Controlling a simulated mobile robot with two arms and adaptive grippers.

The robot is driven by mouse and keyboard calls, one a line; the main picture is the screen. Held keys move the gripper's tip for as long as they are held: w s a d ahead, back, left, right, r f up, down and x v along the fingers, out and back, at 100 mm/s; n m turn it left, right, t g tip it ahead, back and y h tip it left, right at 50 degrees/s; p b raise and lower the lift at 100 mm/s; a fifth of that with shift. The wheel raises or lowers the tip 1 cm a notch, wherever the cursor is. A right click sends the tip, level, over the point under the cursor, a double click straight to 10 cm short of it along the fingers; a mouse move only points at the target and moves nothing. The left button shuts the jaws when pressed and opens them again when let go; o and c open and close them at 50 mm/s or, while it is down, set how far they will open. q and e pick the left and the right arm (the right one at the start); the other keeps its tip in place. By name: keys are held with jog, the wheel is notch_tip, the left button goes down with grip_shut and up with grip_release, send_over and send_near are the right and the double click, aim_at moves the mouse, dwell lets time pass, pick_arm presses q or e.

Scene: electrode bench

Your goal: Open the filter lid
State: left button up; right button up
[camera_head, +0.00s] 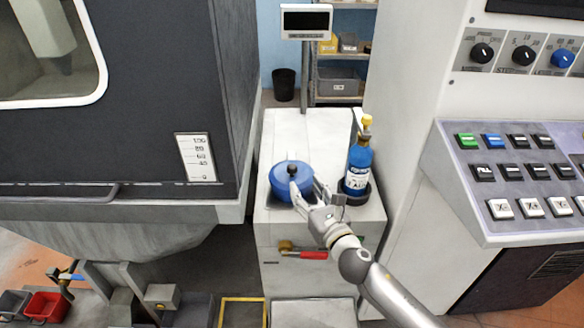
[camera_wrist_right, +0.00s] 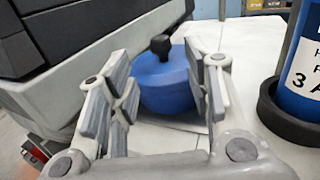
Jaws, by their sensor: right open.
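In the right wrist view the blue lid (camera_wrist_right: 163,70) and black knob (camera_wrist_right: 161,45) appear beyond and between the open fingers (camera_wrist_right: 160,95). The jaws are empty. I cannot tell whether a fingertip touches the pot. My left gripper is not in view.
A blue bottle (camera_head: 357,165) with a yellow cap stands in a dark holder (camera_head: 358,191) close right of my gripper. A red-handled valve (camera_head: 312,254) is on the cabinet front. A dark machine (camera_head: 130,110) bounds the left, a control panel (camera_head: 515,185) the right.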

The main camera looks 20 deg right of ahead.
aim_at(294, 171)
jog(key=w, duration=0.6)
jog(key=w+a, duration=0.1)
jog(key=w, duration=0.3)
jog(key=shift+a, duration=0.1)
jog(key=shift+s, duration=0.1)
grip_shut()
